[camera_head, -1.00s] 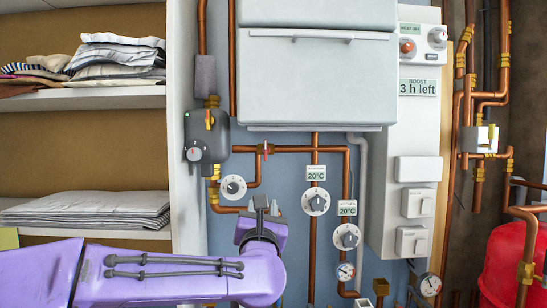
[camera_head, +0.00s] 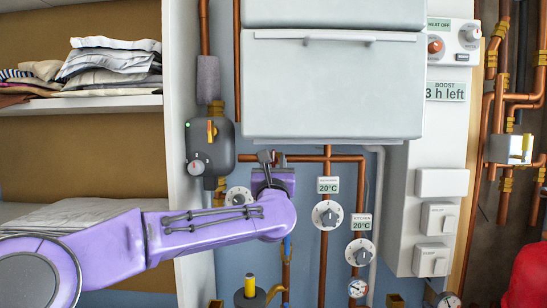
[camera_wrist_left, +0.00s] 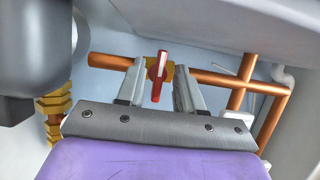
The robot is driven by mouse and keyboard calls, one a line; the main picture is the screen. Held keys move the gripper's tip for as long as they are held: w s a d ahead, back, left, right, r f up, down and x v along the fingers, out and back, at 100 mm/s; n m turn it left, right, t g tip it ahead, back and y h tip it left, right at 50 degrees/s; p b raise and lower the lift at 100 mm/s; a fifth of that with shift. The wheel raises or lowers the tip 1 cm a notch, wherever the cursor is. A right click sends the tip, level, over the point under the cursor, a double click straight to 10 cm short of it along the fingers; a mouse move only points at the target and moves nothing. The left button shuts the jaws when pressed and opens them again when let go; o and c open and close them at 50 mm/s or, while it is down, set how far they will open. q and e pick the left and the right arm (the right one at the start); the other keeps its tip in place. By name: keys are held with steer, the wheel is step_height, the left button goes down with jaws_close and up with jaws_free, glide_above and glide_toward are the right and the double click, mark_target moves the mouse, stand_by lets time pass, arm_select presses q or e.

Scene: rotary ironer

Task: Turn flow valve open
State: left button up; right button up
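The valve is a brass body with a red lever (camera_wrist_left: 159,76) on a horizontal copper pipe, seen in the left wrist view. The lever stands across the pipe. My left gripper (camera_wrist_left: 160,70) is open, with one finger on each side of the lever and gaps on both sides. In the head view my left gripper (camera_head: 271,158) is at the pipe below the white cabinet and mostly hides the valve. My right gripper is not in view.
A dark grey pump unit (camera_head: 209,145) stands just left of the gripper. The white cabinet (camera_head: 333,85) hangs above. Dials (camera_head: 327,214) and vertical copper pipes are to the right. Shelves with folded cloth (camera_head: 112,67) are at the left.

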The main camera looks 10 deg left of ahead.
arm_select(q)
jaws_close()
